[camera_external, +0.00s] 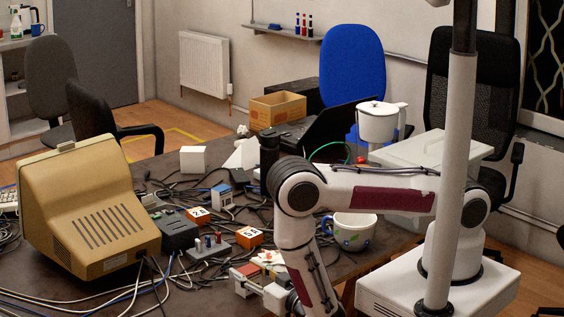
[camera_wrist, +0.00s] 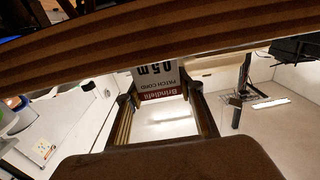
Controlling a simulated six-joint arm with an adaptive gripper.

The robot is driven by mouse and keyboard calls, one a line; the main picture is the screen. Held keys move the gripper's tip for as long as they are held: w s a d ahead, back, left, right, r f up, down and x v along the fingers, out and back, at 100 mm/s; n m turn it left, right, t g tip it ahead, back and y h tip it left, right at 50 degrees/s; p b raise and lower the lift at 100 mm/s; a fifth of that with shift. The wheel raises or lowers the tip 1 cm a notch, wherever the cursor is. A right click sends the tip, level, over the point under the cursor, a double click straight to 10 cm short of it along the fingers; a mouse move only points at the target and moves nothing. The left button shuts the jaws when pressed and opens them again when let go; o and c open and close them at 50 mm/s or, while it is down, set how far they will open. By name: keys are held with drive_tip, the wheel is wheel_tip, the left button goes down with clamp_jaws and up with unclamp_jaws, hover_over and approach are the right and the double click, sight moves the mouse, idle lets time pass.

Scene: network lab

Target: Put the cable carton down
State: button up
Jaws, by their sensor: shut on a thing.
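The cable carton (camera_wrist: 160,82) shows in the wrist view, with a white face printed upside down "0.5 m PATCH CORD" and a dark red band. My gripper (camera_wrist: 163,104) is shut on it, one finger at each side. In the external view, a small red and white box, which looks like the carton (camera_external: 245,279), is at my gripper (camera_external: 262,286) low in the picture, over the near part of the table. The arm partly hides this spot. I cannot tell whether the carton touches the table.
The dark table (camera_external: 180,268) is crowded with loose cables. A beige monitor (camera_external: 95,210) stands at left, and a patterned mug (camera_external: 352,230) is right of my forearm. Orange number blocks (camera_external: 249,237) and a grey switch box (camera_external: 209,247) lie close by.

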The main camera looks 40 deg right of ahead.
drive_tip(key=o, duration=1.2)
drive_tip(key=shift+f, duration=0.1)
drive_tip(key=shift+s+a, duration=0.1)
drive_tip(key=shift+s, duration=1.25)
drive_tip(key=shift+s+a+f, duration=0.15)
drive_tip(key=shift+s+f, duration=0.05)
drive_tip(key=shift+s, duration=0.5)
drive_tip(key=shift+s+a+f, duration=0.15)
drive_tip(key=shift+s+f, duration=0.05)
drive_tip(key=shift+s, duration=0.5)
drive_tip(key=shift+s+d, duration=0.1)
drive_tip(key=shift+s, duration=1.05)
drive_tip(key=shift+o, duration=0.5)
